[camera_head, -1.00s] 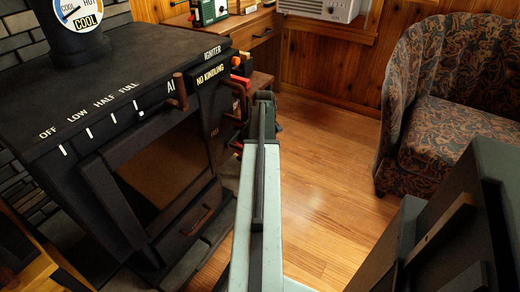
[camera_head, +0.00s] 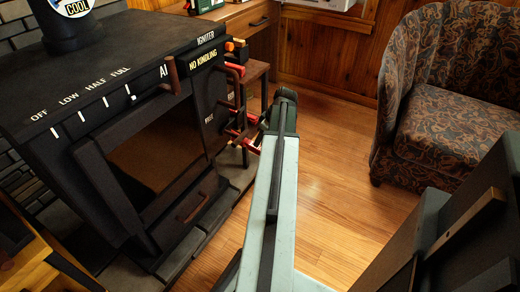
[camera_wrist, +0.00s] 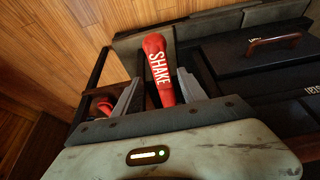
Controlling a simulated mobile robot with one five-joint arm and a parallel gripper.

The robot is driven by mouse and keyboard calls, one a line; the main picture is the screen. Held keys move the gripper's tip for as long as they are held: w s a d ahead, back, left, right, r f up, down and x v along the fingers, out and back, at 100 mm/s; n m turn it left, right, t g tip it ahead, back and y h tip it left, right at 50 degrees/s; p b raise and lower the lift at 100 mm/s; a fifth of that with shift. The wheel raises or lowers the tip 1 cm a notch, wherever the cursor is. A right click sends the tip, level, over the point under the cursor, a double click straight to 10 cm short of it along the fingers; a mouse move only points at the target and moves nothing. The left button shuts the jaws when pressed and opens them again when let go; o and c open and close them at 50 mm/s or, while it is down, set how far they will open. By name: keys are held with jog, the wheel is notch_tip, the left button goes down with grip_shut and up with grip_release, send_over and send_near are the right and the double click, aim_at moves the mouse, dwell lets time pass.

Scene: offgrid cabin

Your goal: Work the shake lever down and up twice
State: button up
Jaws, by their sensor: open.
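The red shake lever (camera_wrist: 157,66), marked SHAKE in white, stands out in the wrist view with its rounded end pointing up the picture. My gripper (camera_wrist: 158,88) is open, with one grey finger on each side of the lever. The lever shows between the fingers, and a gap is visible on both sides. In the head view my gripper (camera_head: 247,132) is beside the right side of the black stove (camera_head: 120,120), low near red parts there. Which red part there is the lever I cannot tell.
Another red handle (camera_wrist: 103,104) is left of the fingers in the wrist view. The stove has a brown-handled drawer (camera_head: 190,205) and a NO KINDLING label. A patterned armchair (camera_head: 455,110) stands at right. Wood floor (camera_head: 330,190) lies open between them.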

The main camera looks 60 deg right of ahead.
jog(key=b+x, duration=0.6)
jog(key=x, duration=0.1)
jog(key=shift+f, duration=0.4)
jog(key=shift+r, duration=0.15)
grip_shut()
dwell(0.7)
